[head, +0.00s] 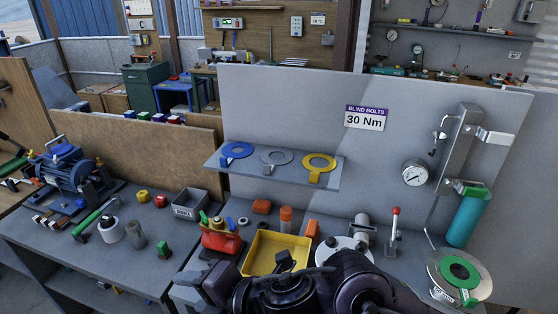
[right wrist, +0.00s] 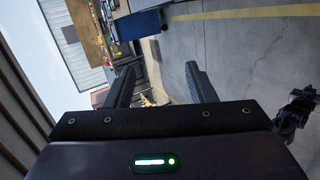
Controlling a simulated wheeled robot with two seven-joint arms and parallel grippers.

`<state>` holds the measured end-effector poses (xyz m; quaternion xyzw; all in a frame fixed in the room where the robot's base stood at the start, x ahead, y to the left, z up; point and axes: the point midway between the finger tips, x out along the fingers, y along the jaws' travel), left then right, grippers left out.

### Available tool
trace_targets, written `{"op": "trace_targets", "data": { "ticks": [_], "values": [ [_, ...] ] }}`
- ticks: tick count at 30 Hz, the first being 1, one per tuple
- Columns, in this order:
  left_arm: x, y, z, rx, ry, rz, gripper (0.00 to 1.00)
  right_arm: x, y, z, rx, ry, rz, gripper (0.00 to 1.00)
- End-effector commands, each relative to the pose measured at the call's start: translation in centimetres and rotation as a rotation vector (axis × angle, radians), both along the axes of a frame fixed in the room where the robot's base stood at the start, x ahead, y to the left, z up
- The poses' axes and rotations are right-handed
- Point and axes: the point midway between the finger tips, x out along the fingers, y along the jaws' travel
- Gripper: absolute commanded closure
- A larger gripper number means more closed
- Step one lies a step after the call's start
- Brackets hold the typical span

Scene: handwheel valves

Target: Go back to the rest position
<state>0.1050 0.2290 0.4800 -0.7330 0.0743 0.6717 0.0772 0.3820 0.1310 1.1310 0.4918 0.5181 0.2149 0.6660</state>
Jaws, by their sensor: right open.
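My right arm crosses the bottom middle of the head view, in front of the bench. My right gripper (head: 198,288) is at the lower left end of that arm, partly cut off by the picture edge. In the right wrist view its two fingers (right wrist: 160,84) stand wide apart with nothing between them. They point over open concrete floor and a distant wall. My left gripper does not show in the head view. A dark jointed part at the right edge of the wrist view is too unclear to name.
A shelf (head: 215,164) holds blue, grey and yellow rings. A green-ringed flange (head: 459,271) and teal cylinder (head: 466,220) stand right. A motor (head: 75,175) sits left.

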Motion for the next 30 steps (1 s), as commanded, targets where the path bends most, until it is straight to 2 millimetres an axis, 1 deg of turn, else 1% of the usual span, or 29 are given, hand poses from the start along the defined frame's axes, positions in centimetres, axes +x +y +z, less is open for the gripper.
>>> {"op": "trace_targets", "data": {
  "ticks": [1, 2, 4, 5, 7, 8, 11, 12, 14, 15, 18, 21, 24, 26, 30],
  "values": [
    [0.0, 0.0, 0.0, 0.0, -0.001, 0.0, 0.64, 0.3, 0.0, 0.9, 0.088, 0.067, -0.091, 0.5],
    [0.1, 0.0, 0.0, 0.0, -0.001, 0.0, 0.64, 0.8, -0.2, 1.4, 0.135, 0.104, -0.152, 0.5],
    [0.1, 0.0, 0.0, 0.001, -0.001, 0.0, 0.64, 2.1, -1.4, 2.2, 0.236, 0.194, -0.301, 0.5],
    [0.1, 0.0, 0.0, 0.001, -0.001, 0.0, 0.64, 2.7, -2.2, 2.3, 0.275, 0.238, -0.368, 0.5],
    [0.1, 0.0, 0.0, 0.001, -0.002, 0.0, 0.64, 4.1, -4.4, 2.1, 0.358, 0.344, -0.535, 0.5],
    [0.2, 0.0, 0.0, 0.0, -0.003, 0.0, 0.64, 4.6, -5.6, 1.7, 0.389, 0.391, -0.61, 0.5],
    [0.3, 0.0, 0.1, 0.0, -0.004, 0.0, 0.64, 5.9, -10.2, -0.5, 0.473, 0.558, -0.87, 0.5],
    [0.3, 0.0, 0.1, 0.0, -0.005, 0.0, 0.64, 6.1, -12.3, -1.8, 0.497, 0.626, -0.978, 0.5],
    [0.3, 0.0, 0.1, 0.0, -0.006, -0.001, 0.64, 5.9, -15.6, -4.0, 0.524, 0.728, -1.143, 0.5],
    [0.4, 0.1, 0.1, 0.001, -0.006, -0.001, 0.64, 5.5, -17.7, -5.5, 0.537, 0.791, -1.246, 0.5],
    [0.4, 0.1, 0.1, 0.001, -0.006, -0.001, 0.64, 3.7, -22.1, -8.9, 0.547, 0.921, -1.473, 0.5],
    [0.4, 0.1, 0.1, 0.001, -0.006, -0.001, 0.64, 1.6, -25.4, -11.5, 0.541, 1.015, -1.648, 0.5],
    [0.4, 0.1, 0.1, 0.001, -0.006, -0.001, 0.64, -0.6, -28.1, -13.6, 0.53, 1.091, -1.794, 0.5],
    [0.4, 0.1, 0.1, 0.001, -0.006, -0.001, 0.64, -2.0, -29.4, -14.6, 0.521, 1.13, -1.873, 0.5],
    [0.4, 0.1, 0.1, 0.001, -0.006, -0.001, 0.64, -5.4, -32.2, -16.6, 0.495, 1.209, -2.046, 0.5]
  ]
}}
